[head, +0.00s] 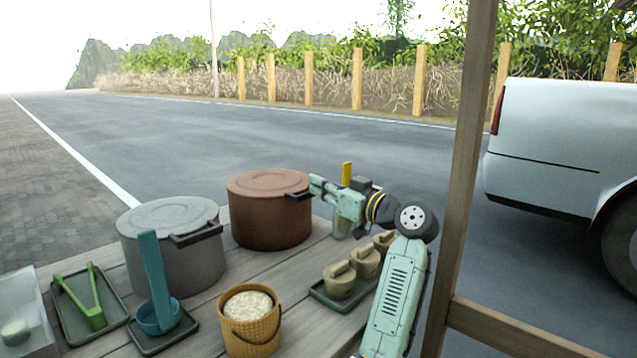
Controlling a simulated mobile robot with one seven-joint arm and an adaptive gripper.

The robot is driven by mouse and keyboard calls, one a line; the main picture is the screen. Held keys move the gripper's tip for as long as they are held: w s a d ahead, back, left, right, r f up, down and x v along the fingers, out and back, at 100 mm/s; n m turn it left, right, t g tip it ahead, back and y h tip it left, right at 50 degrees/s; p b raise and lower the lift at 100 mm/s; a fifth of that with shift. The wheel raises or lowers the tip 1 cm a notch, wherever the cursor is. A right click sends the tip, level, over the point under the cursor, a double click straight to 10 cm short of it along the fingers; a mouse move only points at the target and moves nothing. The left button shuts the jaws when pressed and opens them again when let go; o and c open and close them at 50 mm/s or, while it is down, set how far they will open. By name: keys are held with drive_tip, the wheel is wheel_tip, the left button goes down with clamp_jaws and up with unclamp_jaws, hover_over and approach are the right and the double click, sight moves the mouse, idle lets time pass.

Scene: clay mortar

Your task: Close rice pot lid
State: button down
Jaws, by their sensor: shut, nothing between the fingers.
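A brown pot (268,222) stands at the back of the wooden table, with a flat brown lid (268,181) lying on top. A grey pot (180,262) stands to its left, also with its lid (168,214) on. I cannot tell which of them is the rice pot. My gripper (314,186) comes in from the right and is shut and empty. Its tip is at the right rim of the brown pot, just above a dark side handle (299,196). I cannot tell whether it touches the lid or handle.
A yellow basket (252,332) of pale grains, a blue ladle (155,285), green tongs (92,308) and a tray (325,298) of small lidded pots crowd the table (205,338). A wooden post (462,180) rises on the right.

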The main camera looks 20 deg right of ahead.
drive_tip(key=shift+d+f, duration=0.1)
drive_tip(key=shift+f, duration=1.1)
wheel_tip(320, 180, up, 12)
drive_tip(key=shift+s, duration=0.15)
